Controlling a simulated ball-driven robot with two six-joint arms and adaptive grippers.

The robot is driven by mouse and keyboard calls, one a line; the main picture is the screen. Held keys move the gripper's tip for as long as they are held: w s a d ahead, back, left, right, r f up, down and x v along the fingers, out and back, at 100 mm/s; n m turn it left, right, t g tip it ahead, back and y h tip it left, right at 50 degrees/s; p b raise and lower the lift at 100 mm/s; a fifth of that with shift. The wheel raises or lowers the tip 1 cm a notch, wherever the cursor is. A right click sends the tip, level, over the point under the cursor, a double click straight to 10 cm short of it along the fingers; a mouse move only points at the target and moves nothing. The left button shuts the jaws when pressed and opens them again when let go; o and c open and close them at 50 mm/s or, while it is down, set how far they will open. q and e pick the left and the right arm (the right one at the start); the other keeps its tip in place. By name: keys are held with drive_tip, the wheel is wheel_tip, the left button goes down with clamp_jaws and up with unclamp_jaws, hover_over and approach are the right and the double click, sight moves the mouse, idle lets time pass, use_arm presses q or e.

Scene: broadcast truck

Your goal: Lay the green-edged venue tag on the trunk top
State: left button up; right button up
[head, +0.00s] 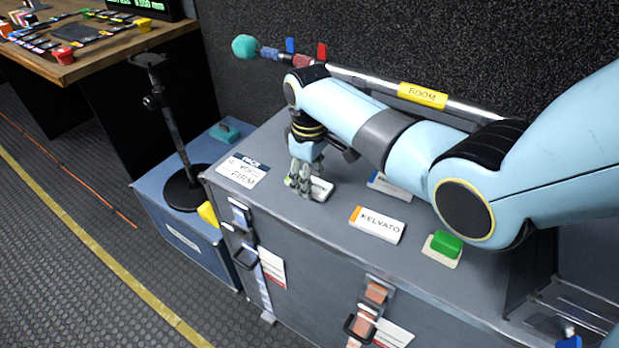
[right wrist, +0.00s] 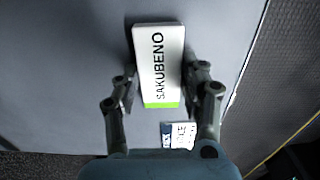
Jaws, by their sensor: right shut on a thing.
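The green-edged venue tag (right wrist: 158,65) is a white plate lettered SAKUBENO with a bright green end. My right gripper (right wrist: 155,92) is shut on its sides near the green end. In the head view the gripper (head: 303,185) points down at the left part of the grey trunk top (head: 285,215), and the tag (head: 322,188) shows partly behind the fingers. The tag is at or just above the surface; I cannot tell whether it touches. My left gripper is not in view.
An orange-edged KELVATO tag (head: 377,224), a blue-edged tag (head: 388,187) and a green block (head: 446,244) on a pale base are on the trunk top. A yellow-labelled boom pole (head: 423,95) runs along the wall behind.

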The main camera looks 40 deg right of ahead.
drive_tip(key=shift+f, duration=0.15)
drive_tip(key=o, duration=1)
drive_tip(key=shift+o, duration=0.2)
wheel_tip(320, 180, up, 12)
drive_tip(key=p, duration=0.1)
drive_tip(key=shift+r+p, duration=0.2)
drive_tip(key=shift+p, duration=0.15)
